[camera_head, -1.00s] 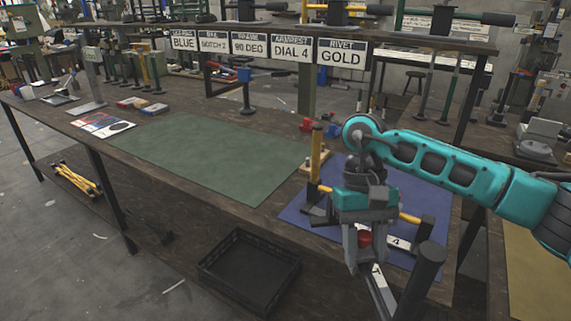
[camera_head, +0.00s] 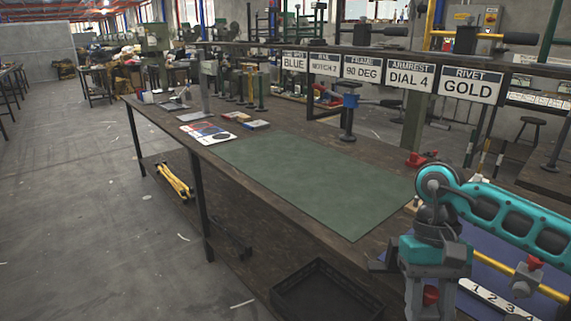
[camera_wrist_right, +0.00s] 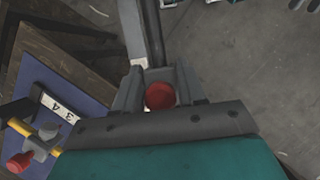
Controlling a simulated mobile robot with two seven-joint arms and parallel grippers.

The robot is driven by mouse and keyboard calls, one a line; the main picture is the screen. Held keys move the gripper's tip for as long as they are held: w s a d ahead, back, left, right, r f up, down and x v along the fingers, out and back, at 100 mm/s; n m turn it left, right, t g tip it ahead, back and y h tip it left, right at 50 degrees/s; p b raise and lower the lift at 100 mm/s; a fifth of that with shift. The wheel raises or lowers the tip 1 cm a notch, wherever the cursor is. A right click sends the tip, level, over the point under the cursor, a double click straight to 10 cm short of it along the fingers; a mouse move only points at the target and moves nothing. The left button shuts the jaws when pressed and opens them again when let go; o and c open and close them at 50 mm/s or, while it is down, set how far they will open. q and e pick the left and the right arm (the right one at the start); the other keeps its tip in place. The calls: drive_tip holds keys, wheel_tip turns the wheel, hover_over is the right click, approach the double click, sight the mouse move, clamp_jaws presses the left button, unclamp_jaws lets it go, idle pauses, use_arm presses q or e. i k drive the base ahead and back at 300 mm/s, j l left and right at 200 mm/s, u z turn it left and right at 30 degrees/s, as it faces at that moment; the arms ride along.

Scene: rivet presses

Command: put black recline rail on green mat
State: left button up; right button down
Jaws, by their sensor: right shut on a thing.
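The green mat (camera_head: 300,170) lies flat on the brown workbench, its surface bare. My right gripper (camera_head: 430,298) is at the lower right of the head view, beside the mat and in front of the bench. In the right wrist view its fingers (camera_wrist_right: 158,88) are shut around a part with a red knob (camera_wrist_right: 160,96). A dark bar, the black recline rail (camera_wrist_right: 153,35), runs up from between the fingers, with a pale patch near them. In the head view the red knob shows at the fingers; most of the rail is hidden or below the frame. My left gripper is out of view.
A blue mat (camera_wrist_right: 66,84) right of the green mat bears a yellow-barred assembly (camera_head: 500,262) with a numbered strip. A black crate (camera_head: 325,290) sits below the bench. Booklets (camera_head: 207,132) lie beyond the green mat. A sign rail (camera_head: 409,76) spans the bench's back.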

sight(306, 165)
drive_tip(key=i+j+u, duration=0.25)
drive_tip(key=i+u, duration=0.3)
drive_tip(key=i+j+u, duration=0.1)
drive_tip(key=i, duration=0.3)
drive_tip(key=i+j, duration=0.1)
drive_tip(key=i, duration=0.3)
drive_tip(key=i+j+z, duration=0.25)
drive_tip(key=i+z, duration=0.2)
drive_tip(key=i+j+z, duration=0.45)
drive_tip(key=i+l, duration=0.05)
